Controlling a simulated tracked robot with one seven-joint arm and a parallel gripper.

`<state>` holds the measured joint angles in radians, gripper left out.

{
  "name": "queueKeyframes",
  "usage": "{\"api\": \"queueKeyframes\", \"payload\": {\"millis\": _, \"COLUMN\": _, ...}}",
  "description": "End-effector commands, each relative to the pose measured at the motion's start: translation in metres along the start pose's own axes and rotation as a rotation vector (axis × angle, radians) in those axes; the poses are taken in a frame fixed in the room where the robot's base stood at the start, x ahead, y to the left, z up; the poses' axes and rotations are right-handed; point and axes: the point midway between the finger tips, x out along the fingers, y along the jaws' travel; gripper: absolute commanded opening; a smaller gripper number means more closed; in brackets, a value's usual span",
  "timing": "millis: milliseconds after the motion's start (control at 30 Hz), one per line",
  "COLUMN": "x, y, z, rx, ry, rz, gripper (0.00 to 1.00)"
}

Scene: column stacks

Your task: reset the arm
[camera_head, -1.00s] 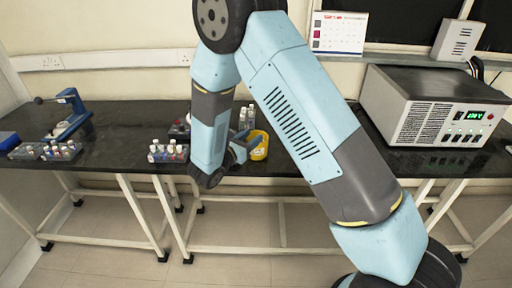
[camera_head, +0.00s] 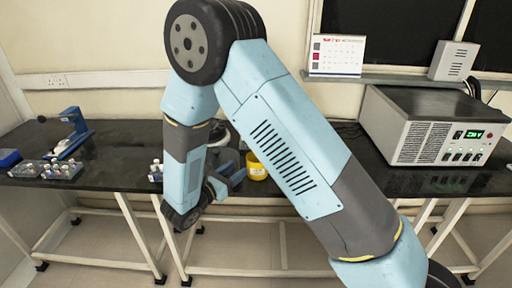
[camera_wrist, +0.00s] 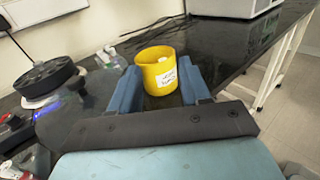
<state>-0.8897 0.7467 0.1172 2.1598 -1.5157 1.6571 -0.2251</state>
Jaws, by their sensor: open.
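My arm is bent over the bench in the head view, with its elbow high and its forearm hanging down. My gripper (camera_head: 226,180) is at the bench's front edge, left of and nearer than a yellow cup (camera_head: 257,170). In the wrist view, my gripper (camera_wrist: 159,72) has its two blue fingers spread apart with nothing held. The yellow cup (camera_wrist: 162,66), with a white handwritten label, stands beyond the fingers and shows in the gap between them. My forearm hides part of the bench behind it.
The black bench (camera_head: 110,155) carries a grey power box (camera_head: 430,130) at right. Small vials in a rack (camera_head: 48,170) and a blue device (camera_head: 72,130) stand at left. A dark round device (camera_wrist: 48,80) is left of my gripper. Bench space right of the cup is clear.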

Motion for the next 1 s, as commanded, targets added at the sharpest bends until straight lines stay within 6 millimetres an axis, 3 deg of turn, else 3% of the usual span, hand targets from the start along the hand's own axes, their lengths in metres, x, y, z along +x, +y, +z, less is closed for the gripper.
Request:
{"api": "queueKeyframes", "payload": {"millis": 167, "x": 0.028, "y": -0.025, "z": 0.031, "rx": 0.077, "ry": 0.048, "rz": -0.121, "gripper": 0.47}}
{"api": "queueKeyframes", "payload": {"millis": 500, "x": 0.081, "y": -0.111, "z": 0.097, "rx": 0.325, "ry": 0.202, "rz": -0.459, "gripper": 0.47}}
{"api": "queueKeyframes", "payload": {"millis": 700, "x": 0.096, "y": -0.163, "z": 0.127, "rx": 0.498, "ry": 0.289, "rz": -0.644, "gripper": 0.47}}
{"api": "queueKeyframes", "payload": {"millis": 1000, "x": 0.099, "y": -0.233, "z": 0.16, "rx": 0.791, "ry": 0.414, "rz": -0.894, "gripper": 0.47}}
